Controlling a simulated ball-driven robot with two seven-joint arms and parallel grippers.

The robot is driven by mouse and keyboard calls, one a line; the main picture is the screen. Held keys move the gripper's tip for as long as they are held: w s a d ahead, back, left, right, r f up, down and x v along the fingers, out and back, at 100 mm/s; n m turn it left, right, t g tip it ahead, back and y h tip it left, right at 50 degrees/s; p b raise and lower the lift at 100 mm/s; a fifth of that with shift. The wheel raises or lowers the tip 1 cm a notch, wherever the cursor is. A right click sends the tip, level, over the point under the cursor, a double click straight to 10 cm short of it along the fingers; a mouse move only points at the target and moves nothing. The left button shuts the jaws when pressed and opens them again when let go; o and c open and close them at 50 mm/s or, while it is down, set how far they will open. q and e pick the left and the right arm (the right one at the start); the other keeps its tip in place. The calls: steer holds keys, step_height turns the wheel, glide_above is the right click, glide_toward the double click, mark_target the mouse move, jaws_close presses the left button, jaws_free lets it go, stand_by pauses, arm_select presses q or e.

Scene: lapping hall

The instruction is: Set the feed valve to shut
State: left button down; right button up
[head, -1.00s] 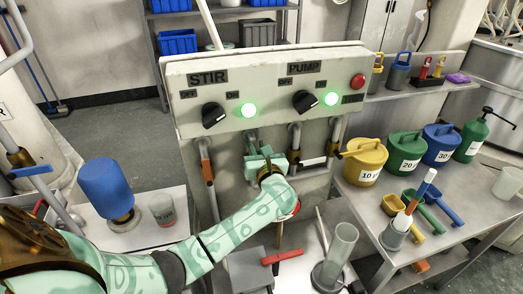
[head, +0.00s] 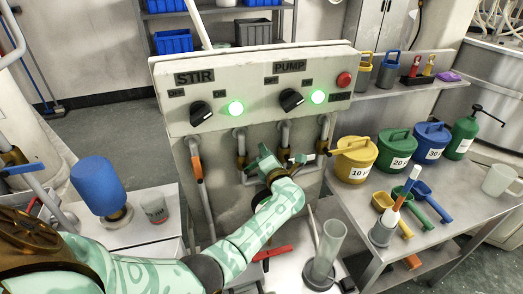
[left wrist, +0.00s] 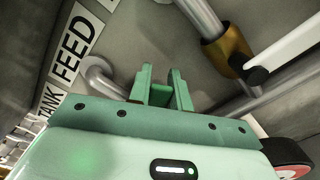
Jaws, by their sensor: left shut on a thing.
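My left gripper (head: 266,162) is in front of the pipes below the control panel. Its two fingers are close together in the left wrist view (left wrist: 165,92). It is shut on the feed valve's handle, which is mostly hidden by the fingers. A brass valve body (head: 242,161) on a grey pipe shows just left of the gripper. A TANK FEED label (left wrist: 67,60) is at the left in the wrist view. My right gripper is not in view.
The control panel (head: 258,105) has STIR and PUMP knobs with lit green lamps. An orange-handled valve (head: 197,167) is to the left. A brass valve body with a white lever (left wrist: 285,52) is close to the right. Yellow, green and blue lidded pots stand on the right table.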

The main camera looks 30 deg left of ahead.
arm_select(q)
steer(key=shift+w+d+f+m+b, duration=0.1)
steer(key=shift+w+d+f+m, duration=0.05)
steer(key=shift+f+m, duration=0.65)
steer(key=shift+w+d+f+m+b, duration=0.15)
steer(key=shift+f+m, duration=0.3)
steer(key=shift+m, duration=0.7)
steer(key=shift+w+d+f+m+b, duration=0.1)
steer(key=shift+f+m, duration=0.55)
steer(key=shift+m, duration=0.3)
steer(key=c, duration=1.3)
jaws_free()
steer(key=shift+d, duration=0.1)
